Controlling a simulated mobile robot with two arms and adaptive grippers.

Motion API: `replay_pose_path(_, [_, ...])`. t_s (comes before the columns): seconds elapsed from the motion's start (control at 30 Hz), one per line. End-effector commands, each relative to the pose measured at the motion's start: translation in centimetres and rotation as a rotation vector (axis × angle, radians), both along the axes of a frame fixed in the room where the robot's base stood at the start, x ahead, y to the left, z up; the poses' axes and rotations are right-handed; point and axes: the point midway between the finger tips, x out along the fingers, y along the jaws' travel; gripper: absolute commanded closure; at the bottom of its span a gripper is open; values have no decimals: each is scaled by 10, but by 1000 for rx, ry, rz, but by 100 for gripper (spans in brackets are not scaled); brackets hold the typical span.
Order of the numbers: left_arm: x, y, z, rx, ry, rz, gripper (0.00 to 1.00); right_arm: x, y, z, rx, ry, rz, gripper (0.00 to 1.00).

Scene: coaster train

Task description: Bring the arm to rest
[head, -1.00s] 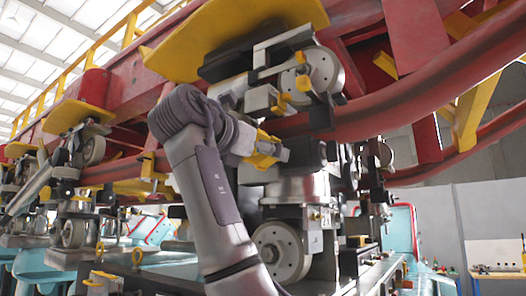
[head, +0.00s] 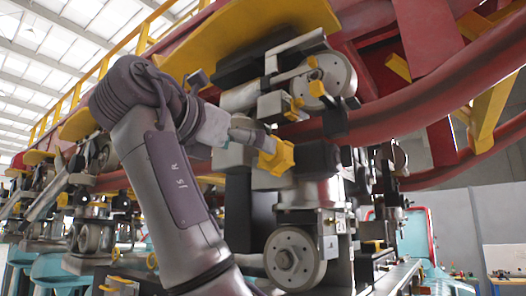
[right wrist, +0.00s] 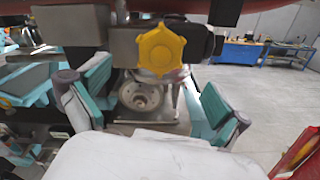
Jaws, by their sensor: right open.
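My right arm rises from the bottom of the head view, with its gripper (head: 238,131) at the end, seen small and partly hidden by the wrist. A yellow knob (head: 277,157) on the coaster train's wheel assembly is just right of it. In the right wrist view my right gripper (right wrist: 155,92) is open, its two teal-padded fingers wide apart. The yellow knob (right wrist: 161,48) is ahead, above the gap between the fingers. Nothing is between the fingers, and the knob looks clear of them. My left gripper is not in view.
A red rail (head: 420,110) crosses above the gripper, with a white upper wheel (head: 325,80) and a lower wheel (head: 294,257) close by. A yellow plate (head: 250,35) hangs overhead. Open grey floor (right wrist: 262,92) and a blue workbench (right wrist: 240,52) show at right.

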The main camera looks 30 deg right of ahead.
Motion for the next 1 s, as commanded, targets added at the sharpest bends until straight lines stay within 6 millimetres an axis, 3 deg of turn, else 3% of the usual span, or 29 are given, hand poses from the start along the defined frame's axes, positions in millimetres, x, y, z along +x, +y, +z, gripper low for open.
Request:
replay_pose_path(0.23, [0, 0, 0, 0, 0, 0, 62, -8, 20, 0, 1, 0, -1, 0])
replay_pose_path(0.8, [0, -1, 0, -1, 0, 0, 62, -7, 20, -1, 1, 1, 0, 0])
replay_pose_path(0.87, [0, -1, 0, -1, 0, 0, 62, 1, 19, -6, 1, 5, 6, 0])
replay_pose_path(0.97, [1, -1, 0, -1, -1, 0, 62, 33, 16, -26, 4, 15, 31, 0])
replay_pose_path(1.0, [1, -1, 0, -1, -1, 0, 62, 52, 15, -39, 6, 19, 49, 0])
